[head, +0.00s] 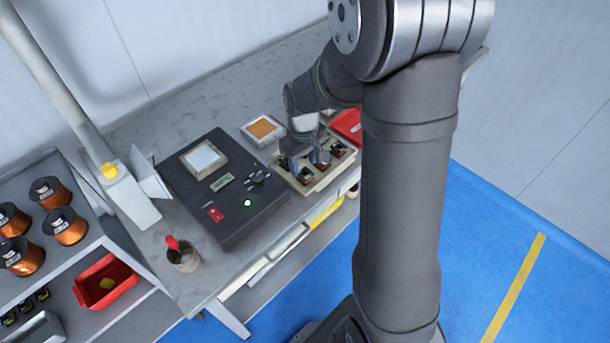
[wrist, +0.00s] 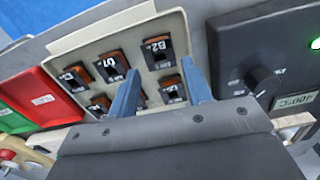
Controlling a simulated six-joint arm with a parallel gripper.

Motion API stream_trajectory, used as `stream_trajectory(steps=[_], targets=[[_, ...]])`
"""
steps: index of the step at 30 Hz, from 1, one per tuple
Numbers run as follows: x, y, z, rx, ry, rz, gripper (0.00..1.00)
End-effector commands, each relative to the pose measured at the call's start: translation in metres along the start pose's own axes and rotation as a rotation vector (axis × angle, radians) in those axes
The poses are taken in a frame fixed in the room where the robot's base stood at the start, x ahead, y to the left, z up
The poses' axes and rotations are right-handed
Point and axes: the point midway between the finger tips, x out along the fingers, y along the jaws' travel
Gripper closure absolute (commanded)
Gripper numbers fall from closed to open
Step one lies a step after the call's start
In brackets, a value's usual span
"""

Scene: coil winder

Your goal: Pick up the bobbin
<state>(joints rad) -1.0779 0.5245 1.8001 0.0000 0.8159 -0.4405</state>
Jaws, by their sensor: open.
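Several small black bobbins with copper-brown ends and white labels sit in the slots of a cream tray (wrist: 180,38). One bobbin marked B2 (wrist: 158,50) is in the far row, and another bobbin (wrist: 172,89) is in the near row between my fingers in the wrist view. My gripper (wrist: 160,66) is open, with two blue fingers over the tray and nothing held. The finger on the left partly hides a near-row bobbin. In the head view my gripper (head: 303,160) is above the tray (head: 323,184), and hides part of it.
A black control box (head: 235,215) with a knob and a 400°C label stands close beside the tray. Red (wrist: 50,98) and green (wrist: 18,95) bins lie on its other side. A square tray with orange contents (head: 263,130) is behind. A cup (head: 183,259) stands at the bench edge.

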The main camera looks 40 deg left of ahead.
Motion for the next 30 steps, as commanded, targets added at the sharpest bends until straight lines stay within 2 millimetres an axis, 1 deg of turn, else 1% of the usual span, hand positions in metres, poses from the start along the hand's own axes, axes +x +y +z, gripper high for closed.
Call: stream_trajectory(steps=[1,3,7,10,17,18,22,30], targets=[[0.009,-0.001,0.0,-0.001,-0.005,-0.002,0.55],[0.019,-0.002,-0.001,0.0,-0.004,-0.002,0.55],[0.035,-0.002,-0.001,0.0,-0.004,-0.002,0.55],[0.04,-0.002,-0.002,0.0,-0.002,-0.001,0.55],[0.041,-0.001,-0.002,0.0,-0.001,0.0,0.55],[0.041,-0.001,-0.002,0.0,-0.001,0.0,0.62],[0.041,-0.001,-0.002,0.0,-0.001,0.0,0.88],[0.04,-0.001,-0.002,0.0,-0.001,0.0,0.88]])
